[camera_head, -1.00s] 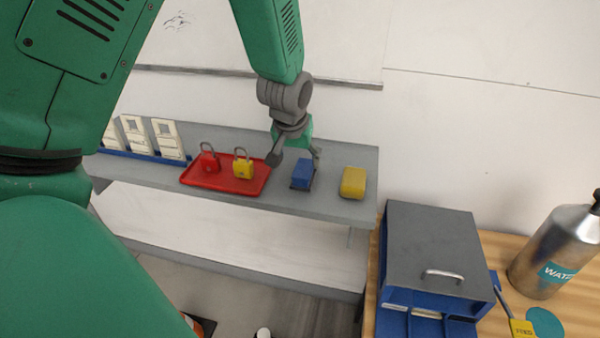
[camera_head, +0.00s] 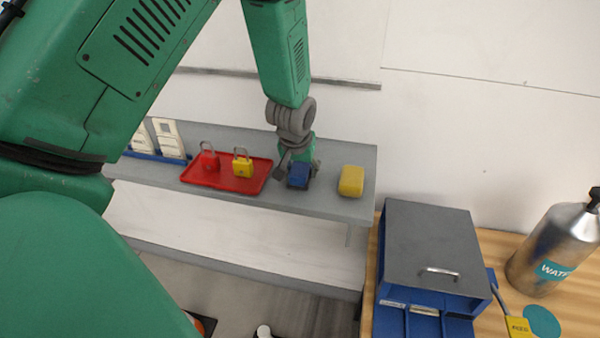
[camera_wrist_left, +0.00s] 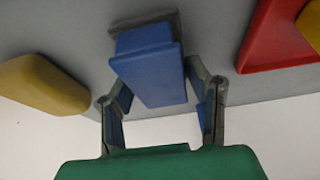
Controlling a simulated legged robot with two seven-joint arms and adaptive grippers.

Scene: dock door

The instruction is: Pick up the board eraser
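The board eraser (camera_head: 299,175), blue with a dark grey felt base, rests on the grey shelf between the red tray and a yellow block. It also shows in the left wrist view (camera_wrist_left: 150,70). My left gripper (camera_head: 297,170) is over the eraser from above. In the wrist view the fingers of my left gripper (camera_wrist_left: 160,100) are spread apart, with the eraser's near end between or just beyond them; a gap shows on each side. I cannot tell exactly how deep the eraser sits between them. My right gripper is not in view.
The red tray (camera_head: 226,186) with a red padlock (camera_head: 209,160) and a yellow padlock (camera_head: 243,165) is close on the left. The yellow block (camera_head: 351,181) is on the right. The shelf (camera_head: 330,207) ends at a front edge; a wall stands behind.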

